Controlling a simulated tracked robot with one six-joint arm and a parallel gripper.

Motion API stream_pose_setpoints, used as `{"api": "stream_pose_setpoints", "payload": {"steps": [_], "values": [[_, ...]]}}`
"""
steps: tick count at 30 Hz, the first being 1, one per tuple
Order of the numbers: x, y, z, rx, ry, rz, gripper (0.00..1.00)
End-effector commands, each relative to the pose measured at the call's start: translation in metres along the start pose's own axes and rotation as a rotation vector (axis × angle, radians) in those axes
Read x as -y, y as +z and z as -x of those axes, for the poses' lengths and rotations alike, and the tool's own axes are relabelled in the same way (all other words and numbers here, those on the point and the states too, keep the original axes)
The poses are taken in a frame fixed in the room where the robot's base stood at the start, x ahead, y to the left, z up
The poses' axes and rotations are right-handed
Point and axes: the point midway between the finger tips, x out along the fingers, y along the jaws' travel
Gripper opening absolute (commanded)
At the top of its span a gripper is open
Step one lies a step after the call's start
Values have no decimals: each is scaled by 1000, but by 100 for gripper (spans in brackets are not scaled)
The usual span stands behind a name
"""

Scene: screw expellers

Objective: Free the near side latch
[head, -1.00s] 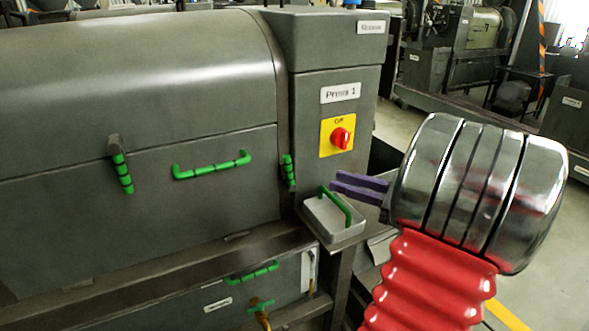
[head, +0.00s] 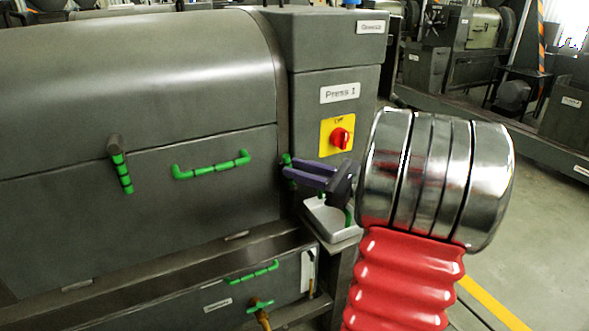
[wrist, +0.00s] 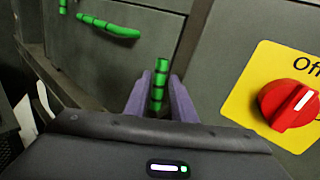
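The near side latch, a short green ribbed handle (head: 286,159), is at the right end of the press's front face, beside the control column. In the head view my purple fingers mostly cover it. In the wrist view the green handle (wrist: 160,80) stands between the two fingers. My gripper (head: 290,170) reaches in from the right with its fingertips at the latch. In the wrist view the fingers (wrist: 158,92) lie on either side of the handle and look open; whether either one touches it I cannot tell. A second green latch (head: 122,172) hangs farther left.
A red switch (head: 341,138) on a yellow plate sits just above and right of the fingers. A grey tray (head: 330,222) with a green handle is below my gripper. A green bar handle (head: 211,166) is on the cover left of the latch.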

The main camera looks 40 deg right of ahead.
Motion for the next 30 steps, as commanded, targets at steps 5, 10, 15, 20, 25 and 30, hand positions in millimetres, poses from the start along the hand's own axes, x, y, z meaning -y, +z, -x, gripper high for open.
{"api": "stream_pose_setpoints", "payload": {"steps": [5,10,15,20,25,30], "values": [[0,0,-11,-1,1,0,23],[0,0,-13,-1,0,0,23],[0,0,-12,-1,1,0,20],[0,0,-12,0,1,0,8],[0,0,-12,0,1,0,0],[0,0,-12,0,1,0,0]]}}
